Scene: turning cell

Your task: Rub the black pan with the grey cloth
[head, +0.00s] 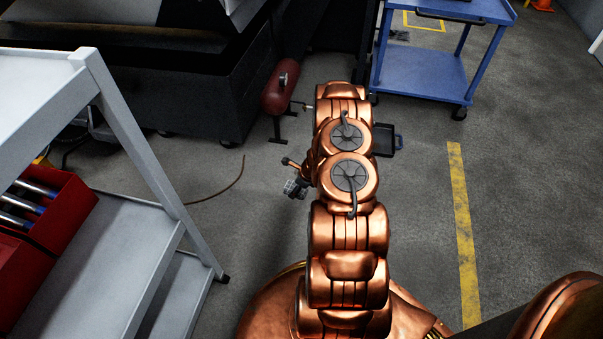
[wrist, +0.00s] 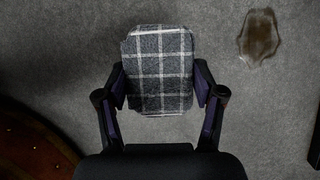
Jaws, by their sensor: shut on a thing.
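My gripper (wrist: 161,85) is shut on the grey cloth (wrist: 158,50), a folded dark grey piece with white checked lines. The cloth sits between the two fingers, above the grey floor in the wrist view. The black pan (head: 385,140) seems to be the dark, flat, rectangular thing on the floor just right of my arm in the head view; my arm hides its left part. A dark edge shows at the right border of the wrist view, but I cannot tell if it is the pan. The cloth is not visible in the head view.
A blue cart (head: 424,75) stands at the back right. A red tank (head: 280,88) stands left of my arm. A grey shelf cart (head: 140,150) with a red bin (head: 62,215) is at the left. A brown stain (wrist: 258,36) marks the floor. Floor around the yellow line (head: 463,215) is clear.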

